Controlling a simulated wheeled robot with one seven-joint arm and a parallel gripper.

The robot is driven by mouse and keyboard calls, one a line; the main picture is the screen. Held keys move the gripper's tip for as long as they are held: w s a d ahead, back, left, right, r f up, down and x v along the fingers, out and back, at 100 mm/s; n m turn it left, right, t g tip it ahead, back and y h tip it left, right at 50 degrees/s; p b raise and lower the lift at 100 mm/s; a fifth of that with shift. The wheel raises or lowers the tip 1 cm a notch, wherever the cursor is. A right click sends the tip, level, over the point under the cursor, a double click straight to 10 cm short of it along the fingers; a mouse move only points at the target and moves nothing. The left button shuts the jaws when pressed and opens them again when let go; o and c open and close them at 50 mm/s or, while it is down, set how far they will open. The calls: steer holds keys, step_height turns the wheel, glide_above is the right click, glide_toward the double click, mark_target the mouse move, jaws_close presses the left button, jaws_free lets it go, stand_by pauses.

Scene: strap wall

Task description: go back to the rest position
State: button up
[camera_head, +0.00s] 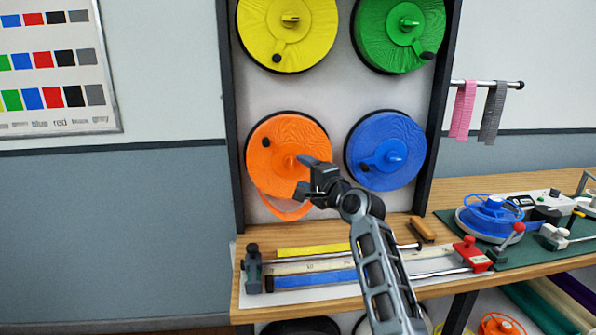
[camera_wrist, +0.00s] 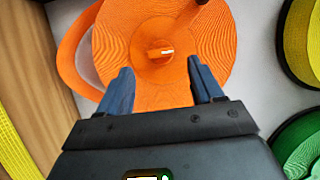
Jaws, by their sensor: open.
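My gripper (camera_head: 303,173) is in front of the orange strap reel on the wall panel, at its lower right in the head view. In the wrist view my gripper (camera_wrist: 156,85) is open, with its two blue-grey fingers apart and nothing between them. The orange reel (camera_head: 275,140) has a loose orange strap loop (camera_head: 285,212) hanging below it. In the wrist view the orange reel (camera_wrist: 195,40) lies beyond the fingertips, its hub between them. I cannot tell whether a finger touches the reel.
Yellow (camera_head: 287,45), green (camera_head: 385,30) and blue (camera_head: 388,160) reels hang beside the orange one. Below is a wooden bench (camera_head: 425,295) with a clamp fixture holding straps (camera_head: 310,282), a brush (camera_head: 423,229) and a blue winder (camera_head: 490,210).

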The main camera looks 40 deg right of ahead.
steer(key=shift+v, duration=1.05)
steer(key=shift+f, duration=0.1)
steer(key=s+a+f+n+g, duration=0.1)
steer(key=s+a+f+n, duration=0.3)
steer(key=s+a+f, duration=0.65)
steer(key=s+a+f+n+g, duration=0.1)
steer(key=s+a+f+n, duration=0.55)
steer(key=s, duration=0.65)
steer(key=s+a+r+n+y, duration=0.1)
steer(key=s+a+r+n, duration=0.1)
steer(key=s, duration=0.7)
steer(key=s+a+r+n+y, duration=0.1)
steer(key=s+a+n, duration=0.3)
steer(key=s, duration=0.4)
steer(key=s+a+r+n+y, duration=0.1)
steer(key=s+a+r+n, duration=0.2)
steer(key=s, duration=0.6)
steer(key=shift+s+a+n+g+y, duration=0.3)
steer(key=shift+a+n+g+y, duration=0.1)
steer(key=shift+a, duration=0.55)
